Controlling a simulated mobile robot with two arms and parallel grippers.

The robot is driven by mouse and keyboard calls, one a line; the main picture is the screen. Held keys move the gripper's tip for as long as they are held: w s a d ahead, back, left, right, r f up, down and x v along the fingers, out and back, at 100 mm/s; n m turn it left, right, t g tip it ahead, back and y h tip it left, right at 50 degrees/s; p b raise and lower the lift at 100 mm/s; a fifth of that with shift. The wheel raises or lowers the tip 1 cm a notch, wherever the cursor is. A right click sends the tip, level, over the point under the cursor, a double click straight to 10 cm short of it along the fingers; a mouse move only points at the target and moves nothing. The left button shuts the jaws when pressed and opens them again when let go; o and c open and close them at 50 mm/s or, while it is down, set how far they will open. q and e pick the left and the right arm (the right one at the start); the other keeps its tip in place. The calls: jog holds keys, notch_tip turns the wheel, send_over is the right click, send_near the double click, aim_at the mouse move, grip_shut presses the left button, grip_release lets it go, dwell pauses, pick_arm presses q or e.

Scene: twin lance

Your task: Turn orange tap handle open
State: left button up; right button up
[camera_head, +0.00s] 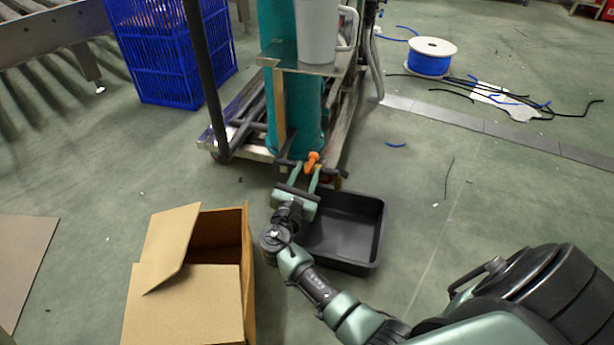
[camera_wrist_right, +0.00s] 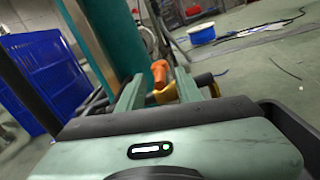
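The orange tap handle (camera_head: 312,160) stands low at the front of the teal column, above the black tray. In the right wrist view the orange tap handle (camera_wrist_right: 160,72) shows between my two fingers, beyond a yellow tap body (camera_wrist_right: 166,93). My right gripper (camera_head: 307,170) reaches up to the tap from below. In the wrist view my right gripper (camera_wrist_right: 158,86) is open, one finger on each side of the handle, with gaps visible. Whether a fingertip touches the tap, I cannot tell. My left gripper is not in view.
The black tray (camera_head: 374,235) lies on the floor under the tap. An open cardboard box (camera_head: 185,305) stands to its left. The teal column (camera_head: 281,90) rises from a wheeled cart, with a white jug (camera_head: 317,35) on its shelf. A blue crate (camera_head: 165,60) is behind left.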

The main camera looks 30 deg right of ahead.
jog(key=shift+w+d, duration=0.35)
jog(key=shift+d, duration=0.05)
grip_shut()
jog(key=shift+f, duration=0.1)
dwell(1.1)
